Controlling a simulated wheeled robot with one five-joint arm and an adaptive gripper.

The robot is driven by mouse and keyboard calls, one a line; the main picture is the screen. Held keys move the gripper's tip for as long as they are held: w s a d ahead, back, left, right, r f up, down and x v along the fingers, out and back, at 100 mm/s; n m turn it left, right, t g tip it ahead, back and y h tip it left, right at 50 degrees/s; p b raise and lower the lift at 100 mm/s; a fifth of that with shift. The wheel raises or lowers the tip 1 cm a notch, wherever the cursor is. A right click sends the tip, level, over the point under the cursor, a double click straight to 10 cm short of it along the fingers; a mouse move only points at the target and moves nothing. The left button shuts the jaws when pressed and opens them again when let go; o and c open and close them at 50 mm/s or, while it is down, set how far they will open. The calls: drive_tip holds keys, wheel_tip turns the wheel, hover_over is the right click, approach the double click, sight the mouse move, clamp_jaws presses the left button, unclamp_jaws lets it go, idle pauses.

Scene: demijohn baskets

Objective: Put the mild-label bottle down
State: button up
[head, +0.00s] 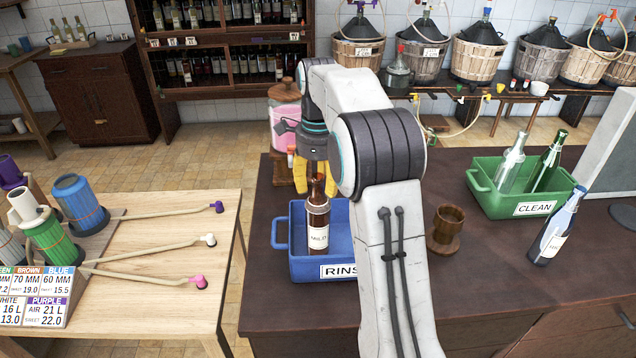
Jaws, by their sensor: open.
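The mild-label bottle (318,232) is brown with a white label and stands about upright in the blue bin marked RINSE (283,262). My gripper (314,174) points down over it, with its yellow fingers open on either side of the bottle's neck. I cannot tell whether a finger touches the neck. My arm hides the right part of the blue bin and its sign.
A brown wooden cup (446,225) stands right of my arm. The dark counter (500,265) is clear in front. A light table (150,275) with hoses is at left.

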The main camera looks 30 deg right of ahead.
wheel_tip(320, 180, up, 12)
drive_tip(key=p, duration=0.4)
drive_tip(key=s+a+r+n+t, duration=0.1)
drive_tip(key=s+a+r+n, duration=0.25)
drive_tip(key=s+n, duration=0.3)
drive_tip(key=s+a+f+n+t, duration=0.1)
drive_tip(key=s+a+f+n, duration=0.1)
drive_tip(key=s+f+n, duration=0.2)
drive_tip(key=s+a+f+n+t, duration=0.1)
drive_tip(key=s+a+f+n, duration=0.1)
drive_tip(key=s+n, duration=0.6)
drive_tip(key=s+a+f+n+t, duration=0.1)
drive_tip(key=s+a+f+n, duration=0.1)
drive_tip(key=s+f+n, duration=0.3)
drive_tip(key=shift+s+a+f+n, duration=0.35)
drive_tip(key=shift+s+n, duration=0.7)
drive_tip(key=shift+s, duration=0.85)
